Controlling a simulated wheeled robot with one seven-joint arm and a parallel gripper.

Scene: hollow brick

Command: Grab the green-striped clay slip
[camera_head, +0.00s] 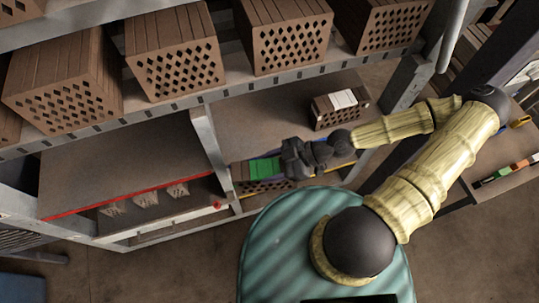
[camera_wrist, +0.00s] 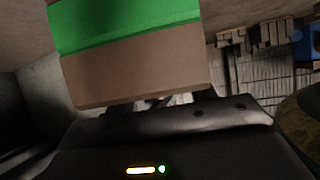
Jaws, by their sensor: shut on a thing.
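The green-striped clay slip (camera_head: 262,170) is a brown hollow brick with a bright green band across its top. It is at the front of the middle shelf in the head view, and it fills the upper part of the wrist view (camera_wrist: 140,70). My gripper (camera_head: 284,164) is shut on it from the right side. In the wrist view, the fingers are mostly hidden under the brick's near edge. I cannot tell whether the brick rests on the shelf or is held just above it.
A white-striped hollow brick (camera_head: 324,112) sits farther back on the same shelf (camera_head: 258,115). Several large hollow bricks (camera_head: 175,55) stand on the shelf above. A metal upright (camera_head: 212,145) stands close left of the held brick. A red-edged shelf (camera_head: 110,160) is farther left.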

